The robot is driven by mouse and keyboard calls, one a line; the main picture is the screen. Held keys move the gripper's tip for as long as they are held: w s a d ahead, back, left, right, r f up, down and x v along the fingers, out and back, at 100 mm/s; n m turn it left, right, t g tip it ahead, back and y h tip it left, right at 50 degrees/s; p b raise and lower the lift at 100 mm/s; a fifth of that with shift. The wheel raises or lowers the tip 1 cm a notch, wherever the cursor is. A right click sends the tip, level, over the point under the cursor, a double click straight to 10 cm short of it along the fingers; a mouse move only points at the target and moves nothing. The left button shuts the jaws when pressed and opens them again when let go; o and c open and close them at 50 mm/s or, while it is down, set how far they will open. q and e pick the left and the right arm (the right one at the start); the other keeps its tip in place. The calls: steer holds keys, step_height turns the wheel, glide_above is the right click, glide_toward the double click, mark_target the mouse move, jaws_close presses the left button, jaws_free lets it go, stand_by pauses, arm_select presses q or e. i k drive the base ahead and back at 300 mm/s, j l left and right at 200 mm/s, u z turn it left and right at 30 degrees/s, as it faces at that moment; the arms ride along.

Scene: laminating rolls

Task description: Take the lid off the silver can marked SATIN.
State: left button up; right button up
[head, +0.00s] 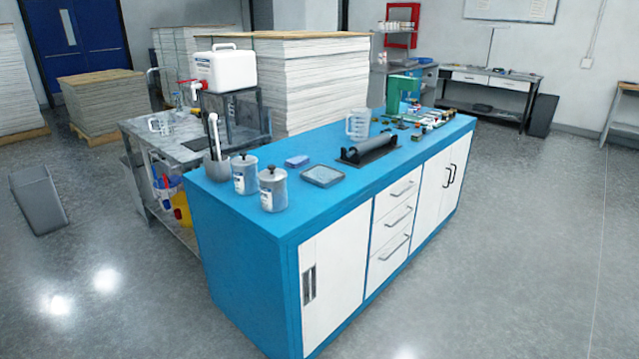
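Two silver cans with lids stand upright near the left end of a blue-topped cabinet bench (330,200) in the head view. The nearer silver can (272,192) has a dark knob on its lid (271,174). The other silver can (244,176) stands just behind it to the left, with a pale label and its lid (243,160) on. The label print is too small to read, so I cannot tell which can is marked SATIN. Neither of my grippers is in view.
A grey pot with tools (216,168) stands behind the cans. A blue sponge-like block (297,161), a shallow tray (322,176), a dark roller (368,150) and a clear jug (358,124) lie to the right. Floor in front of the bench is clear.

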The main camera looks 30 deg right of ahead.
mark_target(245, 161)
steer(key=i+j+z, duration=0.2)
steer(key=j+z, duration=0.3)
steer(key=i+j+z, duration=0.1)
steer(key=j+z, duration=0.2)
steer(key=z, duration=0.2)
steer(key=j+z, duration=0.55)
steer(key=j, duration=0.7)
steer(key=k+j+z, duration=0.1)
steer(key=j, duration=0.75)
steer(key=j+z, duration=0.1)
steer(key=j, duration=0.7)
